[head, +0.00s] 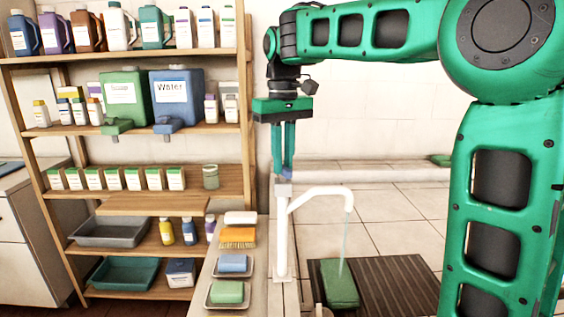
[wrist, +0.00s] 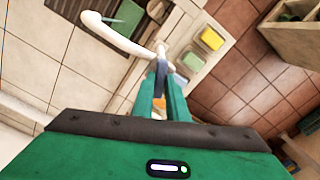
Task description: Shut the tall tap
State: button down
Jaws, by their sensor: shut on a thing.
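The tall white tap (head: 283,235) stands upright at the counter's edge, its spout curving to the right. A thin pale stream of water (head: 345,245) falls from the spout. My gripper (head: 283,172) points down at the top of the tap, its fingers closed on the tap's small handle (head: 286,179), mostly hidden between them. In the wrist view my fingers (wrist: 166,85) meet at the tap's top, and the white spout (wrist: 122,38) reaches away to the upper left. The handle's exact angle cannot be told.
A green block (head: 340,284) lies under the stream on the dark slatted drain mat (head: 393,281). Soap dishes with a blue bar (head: 233,263) and a green bar (head: 227,292), and a brush (head: 238,237), line the counter left of the tap. A wooden shelf (head: 160,205) with bottles stands at left.

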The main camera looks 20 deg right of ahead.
jog(key=m, duration=0.5)
jog(key=shift+w+r, duration=0.15)
jog(key=shift+m, duration=0.3)
dwell(0.3)
jog(key=c, duration=1.7)
grip_release()
jog(key=shift+c, duration=0.2)
notch_tip(320, 180, up, 11)
jog(key=shift+f, duration=0.2)
